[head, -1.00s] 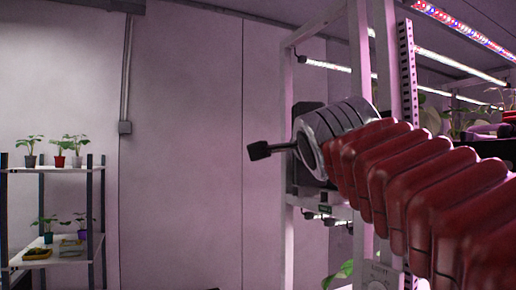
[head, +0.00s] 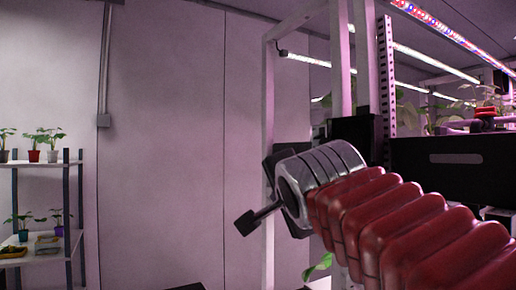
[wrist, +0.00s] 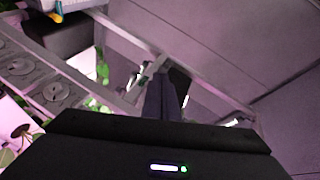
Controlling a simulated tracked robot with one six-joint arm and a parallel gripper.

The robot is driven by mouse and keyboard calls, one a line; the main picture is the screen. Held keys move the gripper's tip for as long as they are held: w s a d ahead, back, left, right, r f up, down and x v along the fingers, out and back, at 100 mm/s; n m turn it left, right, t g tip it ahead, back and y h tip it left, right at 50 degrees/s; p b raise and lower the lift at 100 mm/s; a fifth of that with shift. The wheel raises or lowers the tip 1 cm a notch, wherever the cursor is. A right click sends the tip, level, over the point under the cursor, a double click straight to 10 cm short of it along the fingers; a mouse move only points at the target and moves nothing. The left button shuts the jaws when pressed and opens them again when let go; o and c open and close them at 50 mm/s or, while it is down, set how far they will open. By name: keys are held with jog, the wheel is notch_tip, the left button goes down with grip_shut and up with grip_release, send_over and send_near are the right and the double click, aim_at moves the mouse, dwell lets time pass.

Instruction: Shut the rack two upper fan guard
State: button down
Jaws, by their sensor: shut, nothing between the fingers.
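My gripper (head: 246,222) points left and down in the head view, beside a white rack post (head: 268,160). Only a dark tip shows past the silver cuff of my arm. In the wrist view, its two dark fingers (wrist: 163,97) lie together, shut and empty, pointing up toward a pale rack bar. Round disc shapes (wrist: 60,92) sit in a grey frame at the left of the wrist view. I cannot tell whether they belong to the fans. I cannot make out the rack two upper fan guard for certain in either view.
A black crate (head: 450,165) stands on the rack at right, with plants behind it. A dark box (head: 356,135) sits by the rack posts. Lit lamp bars (head: 430,60) run above. A small plant shelf (head: 45,165) stands far left. The pale wall between is clear.

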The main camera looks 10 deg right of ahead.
jog(key=s+f+n+g, duration=0.3)
jog(key=s+f+n, duration=0.2)
jog(key=f, duration=0.8)
jog(key=s+f+n+g+y, duration=0.1)
jog(key=s+f+n+g, duration=0.2)
jog(key=s+f, duration=0.6)
jog(key=s+a+f+n+g, duration=0.1)
jog(key=s+f+n+g, duration=0.2)
jog(key=f, duration=1.5)
jog(key=s+n, duration=0.4)
jog(key=shift+s+f+g+y, duration=0.2)
jog(key=shift+f+g+y, duration=0.1)
jog(key=shift+y, duration=0.1)
jog(key=c, duration=2.5)
grip_release()
jog(key=shift+a, duration=0.1)
